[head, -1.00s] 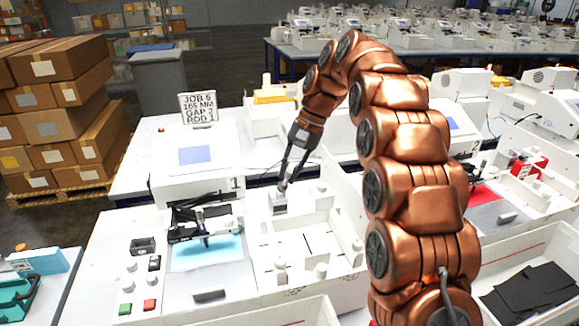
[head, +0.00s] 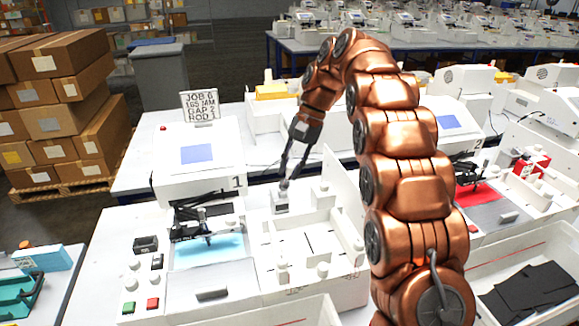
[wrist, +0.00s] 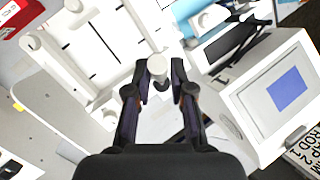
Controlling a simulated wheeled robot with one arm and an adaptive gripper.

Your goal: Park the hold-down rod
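My gripper (head: 284,186) is low over a small block (head: 281,203) on the white tray (head: 340,265) beside plotter 1 (head: 200,165). In the wrist view my gripper (wrist: 160,75) has its two dark fingertips close on either side of a pale round knob (wrist: 157,66). They appear shut on it, with little or no gap. The knob may be the top of the hold-down rod; its lower part is hidden, so I cannot tell whether it is seated. White posts (head: 321,270) stand elsewhere on the tray.
The sign (head: 199,106) behind plotter 1 includes JOB 6, GAP 2 and ROD 1. A tall white panel (head: 345,205) rises at the tray's right, near my arm.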

